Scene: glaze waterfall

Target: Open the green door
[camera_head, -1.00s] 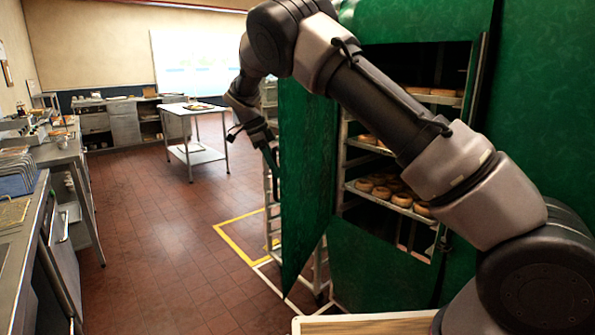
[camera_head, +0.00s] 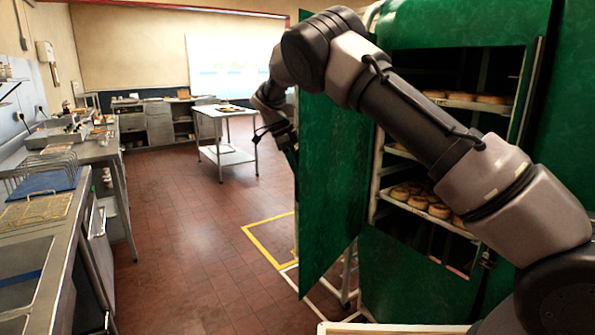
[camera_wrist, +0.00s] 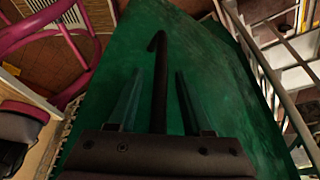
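The green door (camera_head: 335,180) stands open in the head view, swung out from the green cabinet (camera_head: 415,285). Its inner face shows. In the wrist view, a green panel (camera_wrist: 215,60), seemingly the door's outer face, fills the middle. A dark bar with a hooked end (camera_wrist: 160,75), apparently the handle, lies between the fingers of my gripper (camera_wrist: 160,72). The fingers are apart, with a visible gap on each side of the bar. In the head view my gripper is at the door's far side, its tips largely hidden.
Racks of buns (camera_head: 420,200) show inside the cabinet. A wheeled steel table (camera_head: 225,140) stands beyond the door, and counters with a sink (camera_head: 25,275) line the left. The tiled floor (camera_head: 185,240) between is clear. In the wrist view a metal rack (camera_wrist: 285,70) is at right.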

